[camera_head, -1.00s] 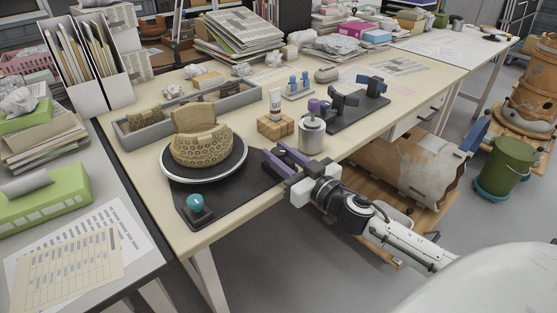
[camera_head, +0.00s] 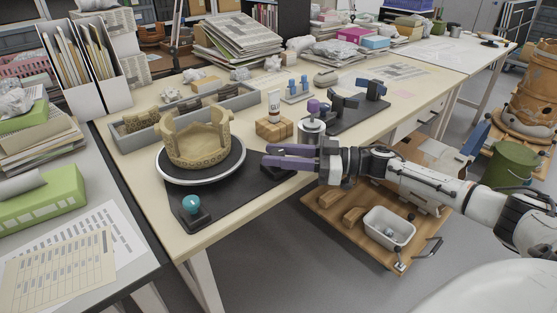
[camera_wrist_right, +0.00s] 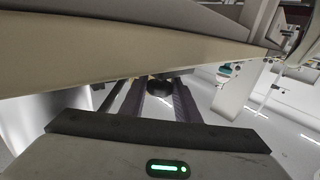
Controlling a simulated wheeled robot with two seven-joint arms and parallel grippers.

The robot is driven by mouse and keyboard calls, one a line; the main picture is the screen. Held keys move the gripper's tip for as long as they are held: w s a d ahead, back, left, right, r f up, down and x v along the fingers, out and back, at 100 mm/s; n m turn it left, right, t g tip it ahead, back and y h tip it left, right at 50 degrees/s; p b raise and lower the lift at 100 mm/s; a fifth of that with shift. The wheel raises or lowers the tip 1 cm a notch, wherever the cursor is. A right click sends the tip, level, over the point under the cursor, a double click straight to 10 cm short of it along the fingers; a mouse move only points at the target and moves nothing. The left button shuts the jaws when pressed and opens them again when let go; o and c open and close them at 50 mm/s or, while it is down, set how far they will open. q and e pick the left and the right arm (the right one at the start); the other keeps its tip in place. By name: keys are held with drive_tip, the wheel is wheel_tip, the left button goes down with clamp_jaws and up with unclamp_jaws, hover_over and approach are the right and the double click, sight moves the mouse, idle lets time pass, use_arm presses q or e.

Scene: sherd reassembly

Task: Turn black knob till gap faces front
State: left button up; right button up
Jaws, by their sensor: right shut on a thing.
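My right gripper (camera_head: 290,156) reaches in from the right at the table's front edge, beside the turntable. In the right wrist view its purple fingers (camera_wrist_right: 160,100) are shut on a dark round knob (camera_wrist_right: 160,88). The knob is hidden behind the fingers in the head view. The turntable (camera_head: 201,179) has a black top and white rim. On it stands a tan patterned vessel (camera_head: 198,157) with an uneven rim. Its wall stands tall at left and right and looks lower at the front, with the inside showing. My left gripper is not in view.
A teal ball on a black base (camera_head: 192,206) stands at the table's front left. A grey tray (camera_head: 245,97) lies behind the vessel. A wooden block (camera_head: 274,128) and a metal canister (camera_head: 312,131) stand close behind the gripper. A wooden cart (camera_head: 325,208) is below.

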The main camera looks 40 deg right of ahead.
drive_tip(key=shift+f+g, duration=0.1)
drive_tip(key=shift+g, duration=0.2)
drive_tip(key=shift+n, duration=0.3)
drive_tip(key=o, duration=1)
drive_tip(key=shift+a+y, duration=0.1)
drive_tip(key=shift+y, duration=0.2)
drive_tip(key=shift+o, duration=0.2)
drive_tip(key=v, duration=1)
drive_tip(key=shift+p, duration=0.4)
